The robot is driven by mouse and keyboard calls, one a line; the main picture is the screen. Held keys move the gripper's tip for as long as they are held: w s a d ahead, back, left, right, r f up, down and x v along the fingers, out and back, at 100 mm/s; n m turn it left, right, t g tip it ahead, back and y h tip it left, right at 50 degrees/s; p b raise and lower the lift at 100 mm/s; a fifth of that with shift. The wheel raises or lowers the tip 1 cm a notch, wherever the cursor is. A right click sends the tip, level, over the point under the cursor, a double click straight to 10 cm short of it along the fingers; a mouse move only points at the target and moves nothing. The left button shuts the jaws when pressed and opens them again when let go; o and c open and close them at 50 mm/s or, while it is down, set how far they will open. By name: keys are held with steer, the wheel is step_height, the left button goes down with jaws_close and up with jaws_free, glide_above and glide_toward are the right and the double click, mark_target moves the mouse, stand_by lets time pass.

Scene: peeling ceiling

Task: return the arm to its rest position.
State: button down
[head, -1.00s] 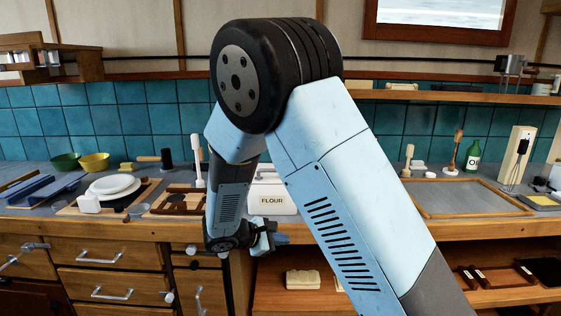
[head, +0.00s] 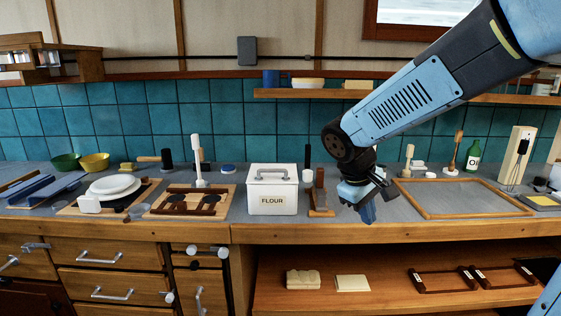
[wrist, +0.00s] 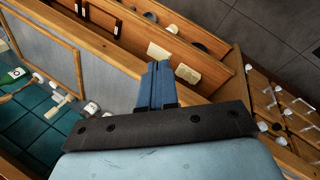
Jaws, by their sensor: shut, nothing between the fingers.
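My gripper (head: 366,211) hangs at the end of my pale blue arm, in front of the counter's front edge, right of the white flour box (head: 272,204). Its fingers point down and are shut with nothing between them. In the wrist view the closed blue fingers (wrist: 156,86) show against the counter edge and the open shelf below. My arm reaches in from the upper right of the head view.
The counter (head: 350,236) carries a framed grey tray (head: 460,214) at the right, a green bottle (head: 473,156), and plates (head: 112,188) at the left. An open shelf (head: 390,297) below holds pale blocks and dark frames. A wall shelf (head: 300,93) runs behind.

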steer(key=s+d+r+m+t+y, duration=0.1)
steer(key=s+d+r+m+y, duration=0.1)
steer(key=s, duration=0.5)
steer(key=s+d+r+m+t+y, duration=0.1)
steer(key=s+d+r+m+t, duration=0.1)
steer(key=s+r+m, duration=0.2)
steer(key=shift+s+r+m+t+y, duration=0.35)
steer(key=shift+s+r, duration=0.4)
steer(key=shift+s, duration=0.6)
steer(key=c, duration=1.8)
jaws_free()
